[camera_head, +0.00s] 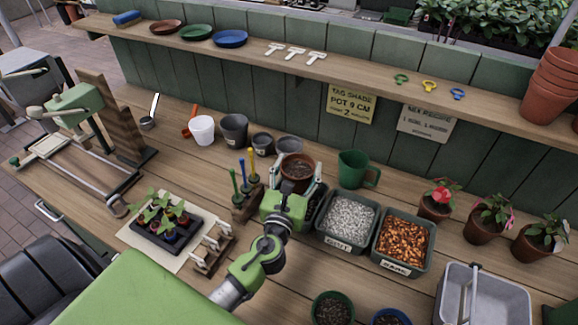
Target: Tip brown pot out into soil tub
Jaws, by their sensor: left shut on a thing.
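My left gripper (299,175) is shut on the brown pot (297,183), with one finger at each side of it. The pot looks upright, and its open top shows dark brown contents. A tub with dark contents, seemingly the soil tub (316,204), is mostly hidden behind my gripper, just left of the tub of white grit. The pot appears over or just behind that tub; I cannot tell its height. My right gripper is not in view.
The white grit tub (348,223) and bark tub (403,242) stand to the right. A green jug (354,168) and grey pots (234,130) stand behind. A block with coloured sticks (247,199) is close on the left. Flowering pots (483,219) stand far right.

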